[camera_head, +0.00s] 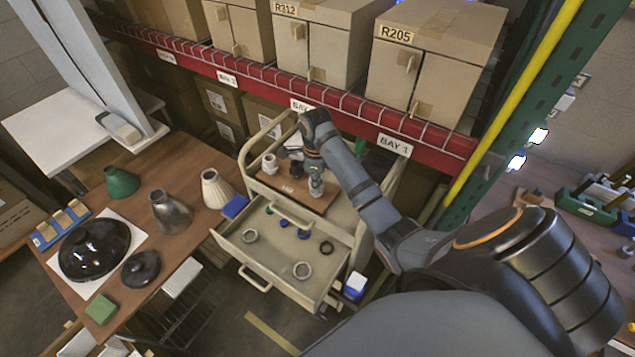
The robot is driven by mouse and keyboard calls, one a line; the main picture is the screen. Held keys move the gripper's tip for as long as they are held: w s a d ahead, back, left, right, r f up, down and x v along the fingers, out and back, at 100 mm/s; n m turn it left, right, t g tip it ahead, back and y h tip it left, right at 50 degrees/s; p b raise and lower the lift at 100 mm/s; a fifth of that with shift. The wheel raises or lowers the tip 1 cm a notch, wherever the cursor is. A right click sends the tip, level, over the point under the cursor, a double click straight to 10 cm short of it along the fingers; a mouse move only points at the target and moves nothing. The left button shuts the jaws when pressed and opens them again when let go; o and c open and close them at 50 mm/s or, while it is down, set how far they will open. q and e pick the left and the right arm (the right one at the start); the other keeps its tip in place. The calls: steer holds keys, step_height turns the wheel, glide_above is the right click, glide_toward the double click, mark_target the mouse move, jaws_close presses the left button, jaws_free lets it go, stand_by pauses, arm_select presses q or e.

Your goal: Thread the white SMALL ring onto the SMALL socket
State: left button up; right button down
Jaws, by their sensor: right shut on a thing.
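My right gripper (316,188) points down over the front right of a wooden board (272,185) on top of a beige cart. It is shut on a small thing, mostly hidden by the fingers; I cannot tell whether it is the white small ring. A white socket-like part (269,163) stands at the board's back left, and a dark part (297,167) stands to its right, near my wrist. I cannot tell which is the small socket. My left gripper is out of view.
A table (190,253) at left carries lampshades and dark domed parts. Shelving with a red beam (260,72) stands behind the cart. A green post rises at right.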

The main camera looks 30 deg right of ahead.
steer(key=shift+s+a+f+m, duration=0.1)
steer(key=shift+a+f+m, duration=0.15)
steer(key=shift+m, duration=0.3)
steer(key=shift+a+f+m, duration=0.1)
steer(key=shift+f+m, duration=0.15)
steer(key=shift+m, duration=0.3)
steer(key=shift+a+m, duration=0.1)
steer(key=shift+m, duration=0.4)
steer(key=c, duration=1.9)
jaws_free()
steer(key=shift+m, duration=0.3)
steer(key=o, duration=0.5)
steer(key=shift+a, duration=0.1)
steer(key=shift+w+d+f, duration=0.2)
steer(key=shift+w+d, duration=0.15)
steer(key=shift+w, duration=0.15)
steer(key=shift+a+r, duration=0.2)
steer(key=shift+r, duration=0.05)
steer(key=shift+d, duration=0.15)
